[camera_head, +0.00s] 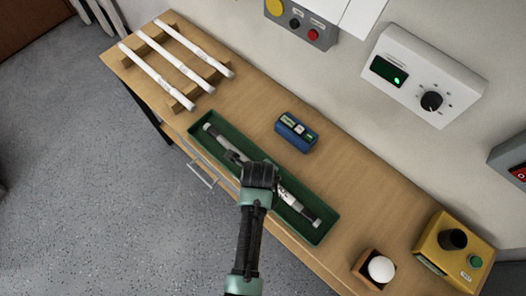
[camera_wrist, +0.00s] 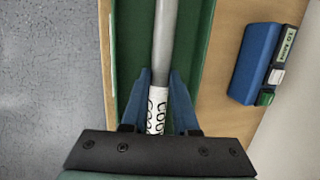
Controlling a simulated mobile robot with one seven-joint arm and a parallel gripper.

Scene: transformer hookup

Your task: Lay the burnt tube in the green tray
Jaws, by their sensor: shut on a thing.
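The burnt tube (camera_head: 222,140) is a grey tube with darkened ends. It lies lengthwise along the green tray (camera_head: 325,229), within its outline in the head view. In the wrist view the tube (camera_wrist: 165,40) runs up between the green tray's walls (camera_wrist: 207,30), and a white label with dark print shows near my fingers. My gripper (camera_wrist: 160,90) is shut on the tube near its middle, with a blue finger on each side. In the head view my gripper (camera_head: 258,178) covers the tube's middle. I cannot tell whether the tube touches the tray floor.
White tubes (camera_head: 180,57) rest on wooden supports at the bench's left end. A blue box (camera_head: 296,132) stands just behind the tray. A white ball in a wooden holder (camera_head: 381,269) and a yellow box (camera_head: 452,250) stand at the right. A control box (camera_head: 424,76) is on the wall.

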